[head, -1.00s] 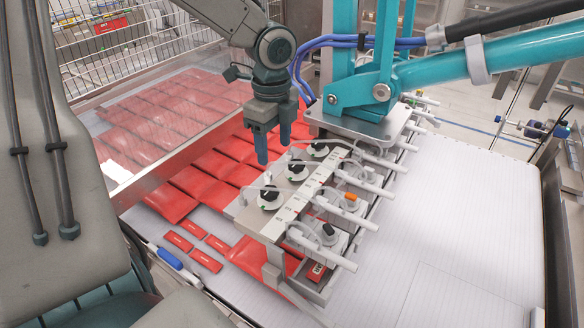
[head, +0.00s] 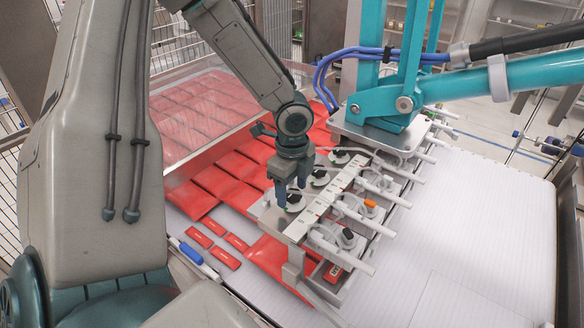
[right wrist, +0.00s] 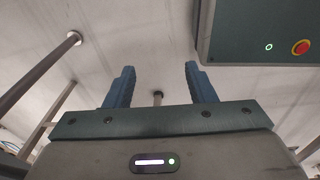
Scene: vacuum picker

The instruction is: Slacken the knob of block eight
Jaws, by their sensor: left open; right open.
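The vacuum picker's pale plate (head: 319,205) carries a row of black knobs on white round bases. A middle knob (head: 320,174) and a far knob (head: 340,156) follow along the row. The block numbers are too small to read, so I cannot tell which is block eight. In the right wrist view my right gripper (right wrist: 160,78) is open and empty.
A teal arm (head: 455,87) with blue hoses holds the picker from behind. Red packs (head: 224,182) lie beneath and left. The right white surface (head: 480,220) is clear.

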